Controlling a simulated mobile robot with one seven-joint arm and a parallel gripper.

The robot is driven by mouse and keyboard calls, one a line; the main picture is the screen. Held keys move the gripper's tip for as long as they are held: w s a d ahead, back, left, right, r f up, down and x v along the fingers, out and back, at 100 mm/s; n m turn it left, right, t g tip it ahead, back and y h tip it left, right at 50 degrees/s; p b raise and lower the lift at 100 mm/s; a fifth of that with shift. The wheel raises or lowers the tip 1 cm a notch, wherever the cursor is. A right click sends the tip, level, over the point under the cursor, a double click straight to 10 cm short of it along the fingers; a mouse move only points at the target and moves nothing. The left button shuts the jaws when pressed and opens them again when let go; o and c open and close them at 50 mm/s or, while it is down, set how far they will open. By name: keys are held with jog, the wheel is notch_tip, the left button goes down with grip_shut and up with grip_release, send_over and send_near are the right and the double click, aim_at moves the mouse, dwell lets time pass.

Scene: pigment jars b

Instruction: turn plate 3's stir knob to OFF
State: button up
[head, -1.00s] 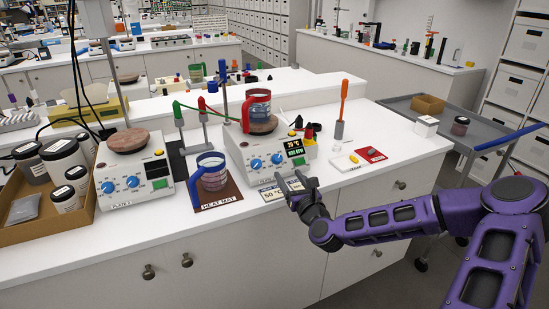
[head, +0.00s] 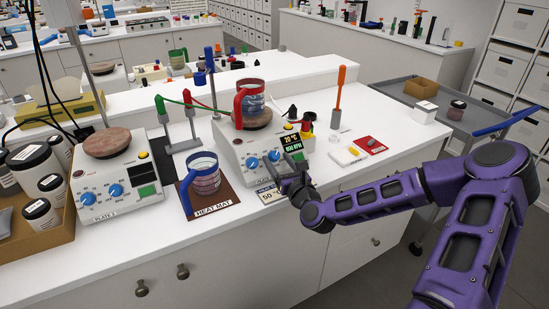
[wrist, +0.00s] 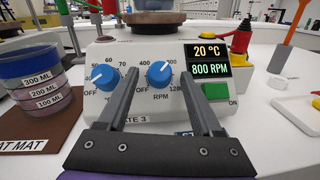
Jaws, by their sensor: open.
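Plate 3 (head: 232,150) is a white hotplate with two blue knobs on its sloped front; its label is partly covered in the wrist view. The right one, marked RPM, is the stir knob (wrist: 159,74); its pointer is up and to the right, away from OFF. The display (wrist: 208,60) reads 20 °C and 800 RPM. My gripper (wrist: 156,86) is open in front of the panel, one finger on each side of the stir knob in the picture. I cannot tell whether it touches. In the head view my gripper (head: 284,176) is close to the panel's right half.
A red-handled beaker (head: 240,108) stands on plate 3's top. A blue-handled beaker (head: 204,178) stands on the heat mat (head: 218,203) to the left. The left heat knob (wrist: 104,76) is beside the left finger. A green button (wrist: 217,90) is on the right.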

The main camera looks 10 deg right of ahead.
grip_shut()
dwell(0.4)
jog(key=shift+d+n+y, duration=0.1)
jog(key=shift+n+y, duration=0.2)
